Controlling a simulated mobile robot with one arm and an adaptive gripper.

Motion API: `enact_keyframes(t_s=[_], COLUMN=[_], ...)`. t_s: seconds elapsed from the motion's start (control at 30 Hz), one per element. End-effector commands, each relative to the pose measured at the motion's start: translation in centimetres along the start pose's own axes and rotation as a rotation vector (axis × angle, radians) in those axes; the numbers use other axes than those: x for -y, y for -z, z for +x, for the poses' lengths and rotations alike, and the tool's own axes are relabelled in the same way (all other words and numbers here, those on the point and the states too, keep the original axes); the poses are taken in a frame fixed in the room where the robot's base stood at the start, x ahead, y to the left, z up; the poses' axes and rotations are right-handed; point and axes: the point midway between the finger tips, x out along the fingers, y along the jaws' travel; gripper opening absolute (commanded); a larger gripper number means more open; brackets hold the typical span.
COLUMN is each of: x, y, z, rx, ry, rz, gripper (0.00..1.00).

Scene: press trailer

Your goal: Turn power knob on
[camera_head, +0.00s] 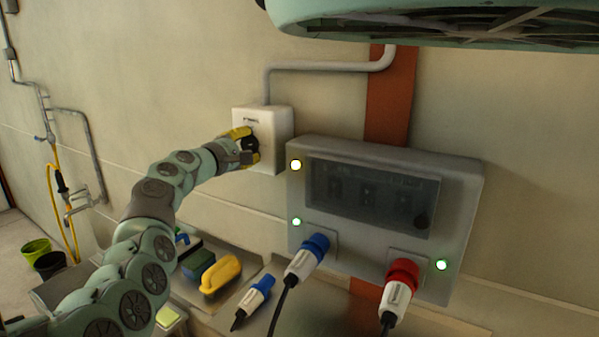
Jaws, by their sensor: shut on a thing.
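The power knob (250,144) is a small dark knob on the front of a white box (280,122) fixed to the wall. My gripper (246,146) is at the face of this box, with its yellow-tipped fingers around the knob. The fingers are shut on it and hide much of it. Which way the knob points cannot be made out.
A grey panel (464,200) with lit lamps, a blue plug (312,250) and a red plug (402,277) is right of the box. A loose blue plug (258,291) and a yellow-handled item (221,275) lie below. A grey pipe (325,65) runs above the box.

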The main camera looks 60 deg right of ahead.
Motion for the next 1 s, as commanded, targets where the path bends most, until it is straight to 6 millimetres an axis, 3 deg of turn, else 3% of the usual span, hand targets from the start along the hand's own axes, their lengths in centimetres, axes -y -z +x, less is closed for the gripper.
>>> enact_keyframes(t_s=[0.5, 1.0], x=[0.61, 0.42], y=[0.07, -0.02], z=[0.06, 0.08], rx=[0.003, 0.003], ry=[0.005, 0.007], rz=[0.319, 0.368], gripper=[0.03, 0.03])
